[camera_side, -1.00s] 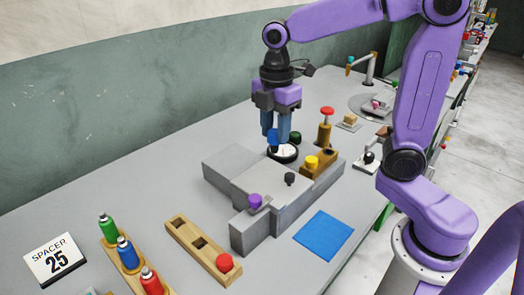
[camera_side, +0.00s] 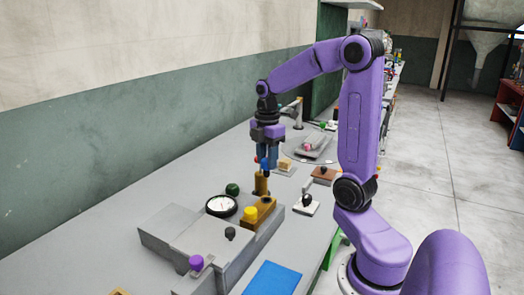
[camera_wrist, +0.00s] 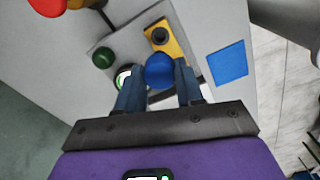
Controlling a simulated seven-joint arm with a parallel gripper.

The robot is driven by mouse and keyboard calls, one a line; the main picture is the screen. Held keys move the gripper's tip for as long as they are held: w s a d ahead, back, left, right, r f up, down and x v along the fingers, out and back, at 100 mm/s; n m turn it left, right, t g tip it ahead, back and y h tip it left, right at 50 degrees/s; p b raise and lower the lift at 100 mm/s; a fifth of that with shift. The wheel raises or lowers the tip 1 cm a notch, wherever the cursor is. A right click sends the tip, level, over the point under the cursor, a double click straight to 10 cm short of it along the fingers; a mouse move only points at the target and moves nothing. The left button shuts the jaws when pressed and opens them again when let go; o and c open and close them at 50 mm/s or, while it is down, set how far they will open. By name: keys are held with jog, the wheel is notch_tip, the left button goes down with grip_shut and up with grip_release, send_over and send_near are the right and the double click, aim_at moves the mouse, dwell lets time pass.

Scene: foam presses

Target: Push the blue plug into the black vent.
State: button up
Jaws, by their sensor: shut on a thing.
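My gripper (camera_side: 267,168) is shut on the blue plug (camera_side: 264,164), near the brass post at the far end of the grey press block. In the wrist view, the round blue plug (camera_wrist: 159,70) sits between the two fingertips (camera_wrist: 160,88). I cannot surely pick out the black vent. A dark round spot (camera_wrist: 160,36) on the yellow block in the wrist view may be it; it lies apart from the plug. A small black knob (camera_side: 230,233) stands on the grey block.
The brass post (camera_side: 261,184) stands close under my gripper. A blue sheet (camera_side: 272,279) lies flat at the front.

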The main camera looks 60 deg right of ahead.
aim_at(267, 176)
jog(key=shift+f, duration=0.8)
jog(key=shift+f, duration=2.9)
jog(key=shift+f, duration=1.9)
jog(key=o, duration=1.1)
notch_tip(267, 176, up, 17)
jog(key=shift+r, duration=0.2)
jog(key=shift+a, duration=0.1)
